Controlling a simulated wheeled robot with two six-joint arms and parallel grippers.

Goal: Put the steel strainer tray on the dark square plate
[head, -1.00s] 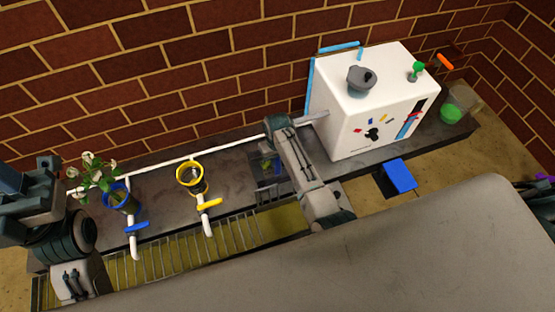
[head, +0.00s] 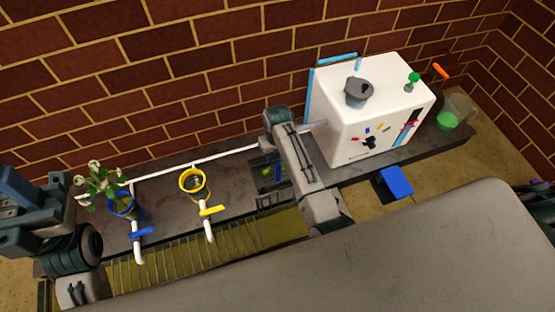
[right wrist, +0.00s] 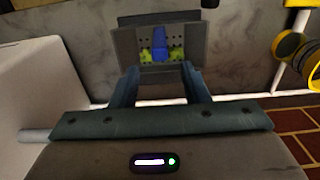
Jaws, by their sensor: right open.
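The steel strainer tray (right wrist: 123,42) is a grey, perforated tray holding a blue item and green pieces in the right wrist view. In the head view the tray (head: 260,175) sits on the counter, partly hidden by my right arm. My right gripper (right wrist: 160,72) is open and empty, its fingertips close to the tray's near edge; I cannot tell if they touch. My arm hides this gripper in the head view. A dark flat piece (head: 383,189) under a blue block may be the dark square plate; I cannot tell.
A white cabinet (head: 370,110) with a grey pot (head: 357,93) on top stands right of the tray. A white pipe (head: 195,162) runs along the wall.

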